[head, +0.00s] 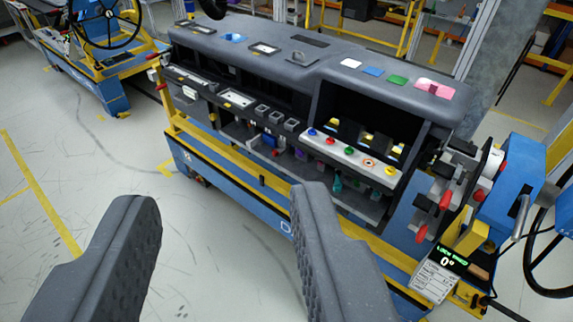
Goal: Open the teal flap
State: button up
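The grey dashboard module (255,28) stands ahead on a blue and yellow wheeled frame. A small teal piece (337,183) shows low in its open lower section, below the strip of coloured knobs. It is too small and shadowed to tell whether it is the flap, or whether that is open or shut. My gripper (222,200) is in the foreground with its two dark fingers wide apart and nothing between them. It is apart from the dashboard, and its right finger overlaps the frame's lower edge in the picture.
A white strip (350,152) carries coloured knobs. Blue, green and pink patches (434,88) lie on the dashboard top. A blue unit with red handles (510,190) stands at the right end.

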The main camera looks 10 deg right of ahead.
aim_at(338, 187)
jog(key=u, duration=0.05)
jog(key=i, duration=1.6)
jog(key=z, duration=0.45)
